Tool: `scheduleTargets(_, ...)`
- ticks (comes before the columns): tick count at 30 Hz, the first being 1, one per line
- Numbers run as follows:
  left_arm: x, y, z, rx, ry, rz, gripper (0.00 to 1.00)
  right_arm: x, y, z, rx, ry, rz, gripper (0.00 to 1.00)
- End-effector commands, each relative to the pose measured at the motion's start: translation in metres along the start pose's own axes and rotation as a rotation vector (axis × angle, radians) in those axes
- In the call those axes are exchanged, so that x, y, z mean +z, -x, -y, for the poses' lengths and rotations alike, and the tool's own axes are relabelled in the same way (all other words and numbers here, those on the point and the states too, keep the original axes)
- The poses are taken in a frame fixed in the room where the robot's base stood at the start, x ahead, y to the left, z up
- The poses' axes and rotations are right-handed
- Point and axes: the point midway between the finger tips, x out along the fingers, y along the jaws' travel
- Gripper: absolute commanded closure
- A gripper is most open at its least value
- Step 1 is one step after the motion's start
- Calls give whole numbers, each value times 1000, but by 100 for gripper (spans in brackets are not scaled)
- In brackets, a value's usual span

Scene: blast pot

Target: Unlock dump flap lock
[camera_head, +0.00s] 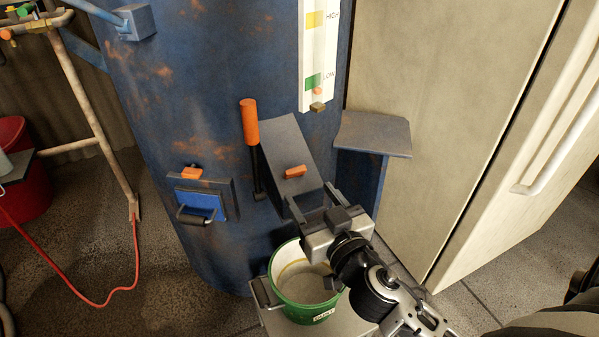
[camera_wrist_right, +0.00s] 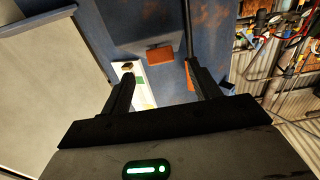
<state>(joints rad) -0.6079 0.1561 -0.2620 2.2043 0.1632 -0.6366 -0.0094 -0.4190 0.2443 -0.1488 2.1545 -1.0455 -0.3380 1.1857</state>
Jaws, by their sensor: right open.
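A grey sloped flap (camera_head: 284,143) on the blue pot carries a small orange lock block (camera_head: 294,172). In the right wrist view the orange block (camera_wrist_right: 160,55) shows ahead between the fingers, on the grey flap plate (camera_wrist_right: 138,22). My right gripper (camera_head: 312,197) is open and empty, just below the lock in the head view, apart from it as far as I can tell. An orange-handled lever (camera_head: 250,122) stands just left of the flap, upright; it also shows in the wrist view (camera_wrist_right: 189,72). My left gripper is out of view.
A green bucket (camera_head: 306,312) stands below my right gripper. A blue hatch (camera_head: 199,201) with an orange latch (camera_head: 191,173) is left. A grey ledge (camera_head: 372,133) and a pale cabinet (camera_head: 450,130) are right. A level gauge (camera_head: 317,50) is above.

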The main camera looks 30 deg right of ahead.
Motion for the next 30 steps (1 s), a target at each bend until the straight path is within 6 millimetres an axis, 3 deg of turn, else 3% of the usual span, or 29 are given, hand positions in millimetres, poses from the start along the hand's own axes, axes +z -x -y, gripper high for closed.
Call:
scheduleTargets(3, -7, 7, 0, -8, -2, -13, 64, -3, -26, 0, -1, 3, -4, 38)
scheduleTargets(9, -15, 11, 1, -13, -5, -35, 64, 0, -52, 0, 0, 1, -1, 38)
scheduleTargets(22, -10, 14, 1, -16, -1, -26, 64, 1, -60, 0, 1, 0, 1, 38)
scheduleTargets(27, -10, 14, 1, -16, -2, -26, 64, 0, -60, 0, 1, 0, 1, 83)
scheduleTargets(30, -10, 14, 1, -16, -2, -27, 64, 0, -60, 0, 1, 0, 1, 83)
